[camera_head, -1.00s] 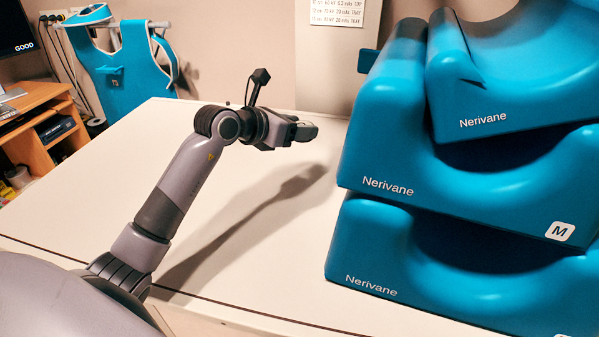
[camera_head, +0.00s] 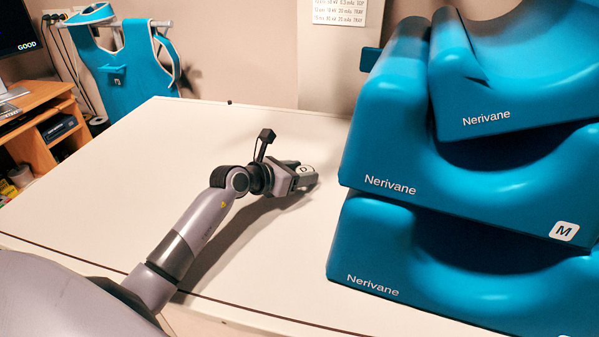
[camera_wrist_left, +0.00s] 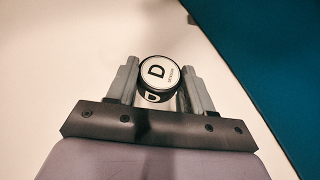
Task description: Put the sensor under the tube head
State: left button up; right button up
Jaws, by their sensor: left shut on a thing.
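My left gripper (camera_head: 303,178) is low over the white table, left of the blue foam blocks. In the left wrist view, its two fingers (camera_wrist_left: 159,80) are shut on a short round thing with a black rim and a white top marked "D" (camera_wrist_left: 158,71), which appears to be the sensor. Its white top (camera_head: 306,169) shows small between the fingers in the head view. Whether it touches the table is hard to tell. The tube head is not visible in these frames. My right gripper is not in view.
Stacked blue Nerivane foam blocks (camera_head: 400,215) fill the right side of the white table (camera_head: 120,185). The table left of my arm is clear. A blue apron (camera_head: 125,65) hangs at the back left, near a wooden desk (camera_head: 38,125).

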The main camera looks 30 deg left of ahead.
pick_arm(q)
jog(key=o, duration=1.1)
jog(key=shift+f, duration=0.1)
jog(key=shift+r, duration=0.2)
jog(key=v, duration=1.2)
jog(key=shift+f, duration=0.1)
